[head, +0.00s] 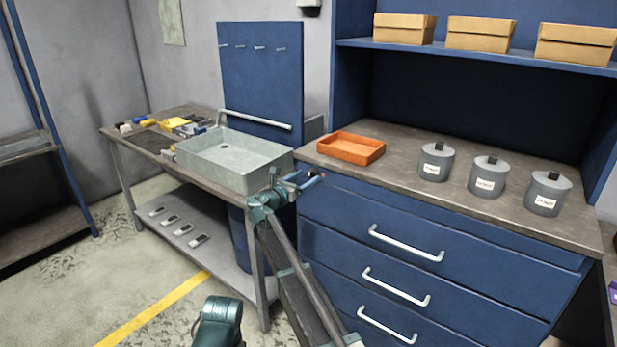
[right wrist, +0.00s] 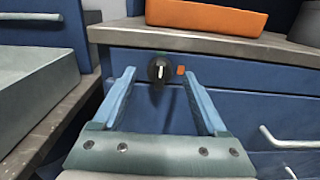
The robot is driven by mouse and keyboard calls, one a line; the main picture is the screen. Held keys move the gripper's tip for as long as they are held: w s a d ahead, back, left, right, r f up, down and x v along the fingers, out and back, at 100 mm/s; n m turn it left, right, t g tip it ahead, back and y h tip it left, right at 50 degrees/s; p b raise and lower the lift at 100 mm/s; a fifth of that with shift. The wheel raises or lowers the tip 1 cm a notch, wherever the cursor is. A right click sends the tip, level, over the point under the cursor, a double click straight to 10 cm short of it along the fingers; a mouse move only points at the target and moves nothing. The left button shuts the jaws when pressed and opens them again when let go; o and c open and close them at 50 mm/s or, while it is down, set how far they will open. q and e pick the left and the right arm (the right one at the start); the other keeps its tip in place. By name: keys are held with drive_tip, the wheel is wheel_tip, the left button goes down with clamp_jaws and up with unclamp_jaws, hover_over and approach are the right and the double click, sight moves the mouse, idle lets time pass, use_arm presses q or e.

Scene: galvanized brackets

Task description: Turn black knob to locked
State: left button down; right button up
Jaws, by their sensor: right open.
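In the right wrist view, the black knob (right wrist: 160,70) is round with a white pointer line standing about upright. It sits on the blue cabinet front just under the worktop edge, with a small orange mark (right wrist: 181,70) to its right. My right gripper (right wrist: 158,76) is open, its two blue fingers to the left and right of the knob. I cannot tell how far the fingertips are from the cabinet front. In the head view, my right gripper (head: 308,181) is at the cabinet's upper left corner, and I cannot make out the knob there.
An orange tray (head: 350,148) stands on the worktop above. Several grey lidded canisters (head: 486,178) are to its right. A grey basin (head: 222,160) on the side bench stands close left of my right gripper. Drawer handles (head: 405,243) stick out from the cabinet front.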

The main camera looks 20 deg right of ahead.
drive_tip(key=shift+x, duration=0.9)
clamp_jaws()
